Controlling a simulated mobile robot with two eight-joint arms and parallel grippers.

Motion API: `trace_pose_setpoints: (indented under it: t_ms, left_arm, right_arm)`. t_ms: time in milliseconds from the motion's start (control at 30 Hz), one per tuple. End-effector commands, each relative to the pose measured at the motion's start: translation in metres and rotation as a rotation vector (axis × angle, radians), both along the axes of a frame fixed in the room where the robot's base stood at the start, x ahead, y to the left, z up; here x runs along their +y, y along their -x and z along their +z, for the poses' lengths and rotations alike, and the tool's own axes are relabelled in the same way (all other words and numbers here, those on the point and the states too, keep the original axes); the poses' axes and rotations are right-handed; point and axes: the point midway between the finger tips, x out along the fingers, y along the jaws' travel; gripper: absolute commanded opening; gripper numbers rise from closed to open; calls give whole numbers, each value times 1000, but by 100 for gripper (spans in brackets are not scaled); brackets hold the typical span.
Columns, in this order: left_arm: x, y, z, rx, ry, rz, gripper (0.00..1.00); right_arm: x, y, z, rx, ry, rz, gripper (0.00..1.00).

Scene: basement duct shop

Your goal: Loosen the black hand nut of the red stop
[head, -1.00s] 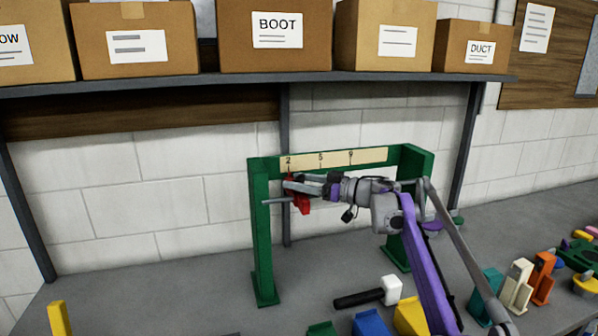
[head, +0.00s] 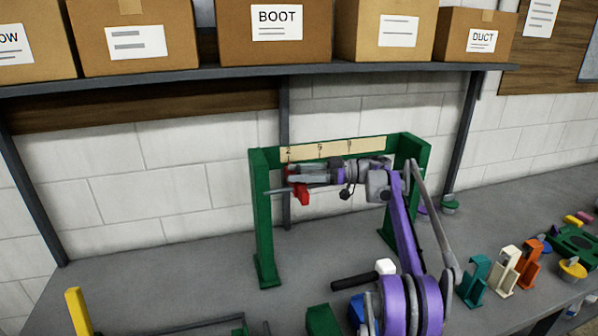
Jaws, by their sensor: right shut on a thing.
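The red stop (head: 302,194) sits on a grey rod (head: 271,192) near the left post of the green frame (head: 262,225), below a pale scale strip (head: 333,149). My right gripper (head: 295,175) reaches in from the right and is shut at the stop, its fingers in front of the stop's upper part. The black hand nut is hidden by the fingers, so its turn cannot be seen. My left gripper is out of view.
A white-headed mallet (head: 385,267) lies on the grey bench below the frame. Teal (head: 474,287), cream (head: 504,270) and orange (head: 529,265) pieces stand at the right. A shelf (head: 230,73) with several cardboard boxes runs above. The bench left of the frame is mostly clear.

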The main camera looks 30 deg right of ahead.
Motion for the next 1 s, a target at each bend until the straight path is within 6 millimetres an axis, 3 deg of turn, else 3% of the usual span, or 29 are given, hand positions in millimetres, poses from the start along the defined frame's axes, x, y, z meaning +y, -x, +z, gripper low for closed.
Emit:
trace_pose_setpoints:
  t_ms: [267, 300, 433, 767, 1000]
  left_arm:
    - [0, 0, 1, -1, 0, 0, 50]
    - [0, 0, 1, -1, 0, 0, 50]
    - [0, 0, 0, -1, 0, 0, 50]
    - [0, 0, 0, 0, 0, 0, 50]
    - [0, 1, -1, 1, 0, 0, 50]
  right_arm:
    - [0, -1, 4, -5, -6, -5, 9]
    - [0, -1, 4, -6, -7, -4, 70]
    - [0, -1, 3, -4, -5, -4, 94]
    - [-2, 0, 1, -2, -2, -3, 95]
    - [-34, 16, 1, -2, -2, -7, 95]
